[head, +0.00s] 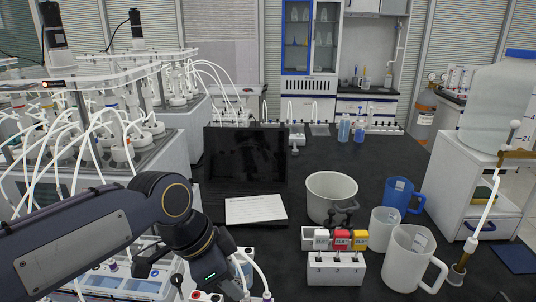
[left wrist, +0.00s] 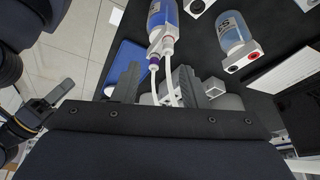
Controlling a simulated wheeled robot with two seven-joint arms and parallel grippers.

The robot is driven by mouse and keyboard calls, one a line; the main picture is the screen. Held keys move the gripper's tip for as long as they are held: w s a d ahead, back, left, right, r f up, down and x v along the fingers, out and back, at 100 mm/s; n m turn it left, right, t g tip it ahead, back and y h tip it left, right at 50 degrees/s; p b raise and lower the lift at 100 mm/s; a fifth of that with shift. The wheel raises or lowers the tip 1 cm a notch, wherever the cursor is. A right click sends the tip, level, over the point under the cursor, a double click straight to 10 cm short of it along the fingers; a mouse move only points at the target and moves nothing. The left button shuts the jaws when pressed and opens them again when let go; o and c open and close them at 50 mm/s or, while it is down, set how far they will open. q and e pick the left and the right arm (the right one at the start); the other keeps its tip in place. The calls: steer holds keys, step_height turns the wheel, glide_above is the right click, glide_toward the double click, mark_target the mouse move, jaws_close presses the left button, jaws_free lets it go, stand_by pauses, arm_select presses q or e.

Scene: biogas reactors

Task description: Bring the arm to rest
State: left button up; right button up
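My left arm (head: 165,205) reaches in from the left in the head view, bent down over the near-left part of the dark bench. Its gripper (head: 163,273) is low there and partly hidden by the wrist. In the left wrist view the two fingers of this left gripper (left wrist: 172,78) stand apart. White tubes from a blue-labelled bottle (left wrist: 165,22) show between them, with no visible grip on anything. A dark, jaw-like part of mine (left wrist: 40,112) shows at the left edge of that view. It may be my right gripper; its opening is unclear.
A laptop (head: 245,158) with a white sheet (head: 256,209) lies beyond the arm. A pot (head: 331,190), a blue mug (head: 399,193), white jugs (head: 411,258) and a labelled block (head: 334,268) stand to the right. Tubed reactors (head: 120,150) crowd the left.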

arm_select(q)
steer(key=s+a+f+n+t, duration=0.4)
steer(key=s+a+f+n, duration=0.4)
steer(key=s+a+n, duration=0.5)
steer(key=shift+s+f+n+p, duration=0.2)
steer(key=shift+s+n+p, duration=0.2)
steer(key=shift+n, duration=0.7)
steer(key=shift+a, duration=0.1)
